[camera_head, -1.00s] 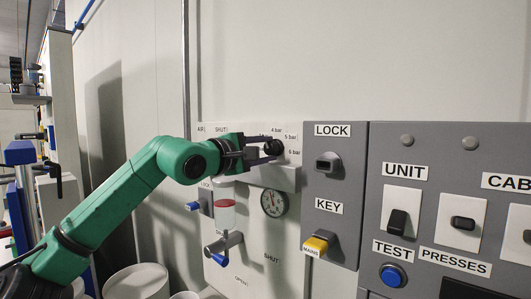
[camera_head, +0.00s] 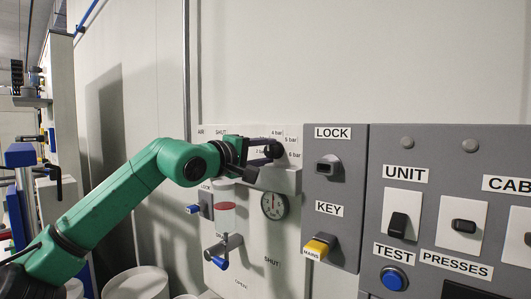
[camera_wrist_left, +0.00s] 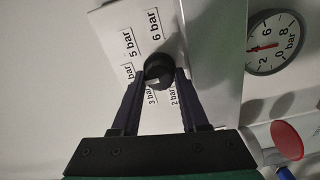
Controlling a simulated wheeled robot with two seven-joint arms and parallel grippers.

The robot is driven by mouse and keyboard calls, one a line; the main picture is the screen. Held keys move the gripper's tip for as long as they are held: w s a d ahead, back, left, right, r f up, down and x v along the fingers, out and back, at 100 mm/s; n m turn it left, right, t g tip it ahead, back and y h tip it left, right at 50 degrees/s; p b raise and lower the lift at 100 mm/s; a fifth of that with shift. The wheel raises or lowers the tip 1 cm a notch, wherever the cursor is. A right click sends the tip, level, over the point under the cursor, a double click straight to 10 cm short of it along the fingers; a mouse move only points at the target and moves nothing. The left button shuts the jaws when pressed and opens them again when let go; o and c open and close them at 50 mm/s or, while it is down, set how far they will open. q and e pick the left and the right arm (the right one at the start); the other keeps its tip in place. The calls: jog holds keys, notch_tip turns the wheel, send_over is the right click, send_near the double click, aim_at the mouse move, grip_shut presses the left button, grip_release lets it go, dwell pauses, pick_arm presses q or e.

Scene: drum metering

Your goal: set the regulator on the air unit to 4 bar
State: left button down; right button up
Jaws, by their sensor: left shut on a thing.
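The regulator knob (camera_head: 275,151) is round and black and sits on the white air unit panel (camera_head: 288,225), among bar labels. My left gripper (camera_head: 268,151) is at the knob, shut on it. In the left wrist view the knob (camera_wrist_left: 158,66) sits between the two dark fingertips (camera_wrist_left: 160,76). The 5 bar, 6 bar, 3 bar and 2 bar labels show around it there; one label is partly covered by a finger. The round gauge (camera_head: 274,205) is below the knob. In the wrist view its red needle (camera_wrist_left: 264,47) shows. My right gripper is out of view.
A grey switch panel (camera_head: 345,240) with a yellow-gripped key switch (camera_head: 318,247) stands close on the right. The wall above is clear.

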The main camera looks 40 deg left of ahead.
pick_arm(q)
jog(key=shift+c, duration=2.2)
grip_release()
jog(key=shift+d+f, duration=0.1)
